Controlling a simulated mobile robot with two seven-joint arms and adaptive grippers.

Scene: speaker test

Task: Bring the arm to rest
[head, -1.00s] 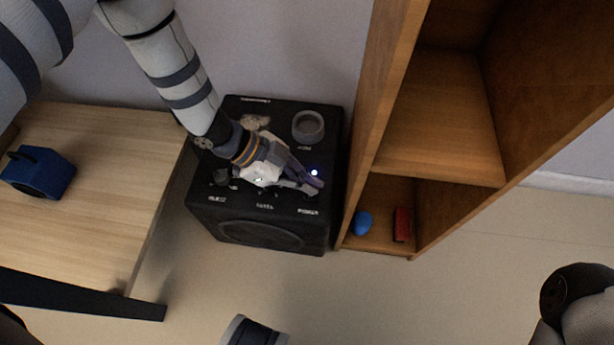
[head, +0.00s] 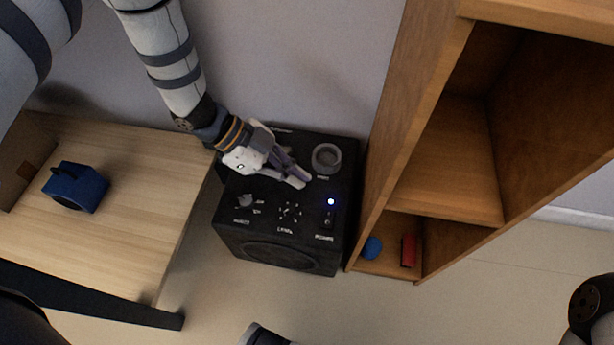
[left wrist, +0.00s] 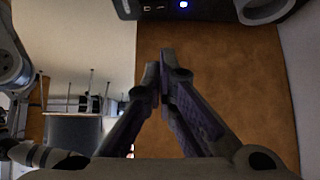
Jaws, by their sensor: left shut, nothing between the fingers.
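My left gripper (head: 299,179) is shut and empty. In the head view it is over the top of a black speaker box (head: 285,256), left of the round grey knob (head: 326,157). A lit blue-white light (head: 331,201) and a small switch (head: 328,219) sit on the speaker's right side, clear of my fingers. In the left wrist view the shut fingertips (left wrist: 161,75) point toward the speaker's dark edge (left wrist: 160,12), where the blue light (left wrist: 184,4) shows.
A wooden shelf (head: 432,200) stands close to the speaker's right, with a blue ball (head: 371,248) and a red object (head: 409,251) low in it. A light wooden table (head: 125,215) on the left holds a blue object (head: 76,187).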

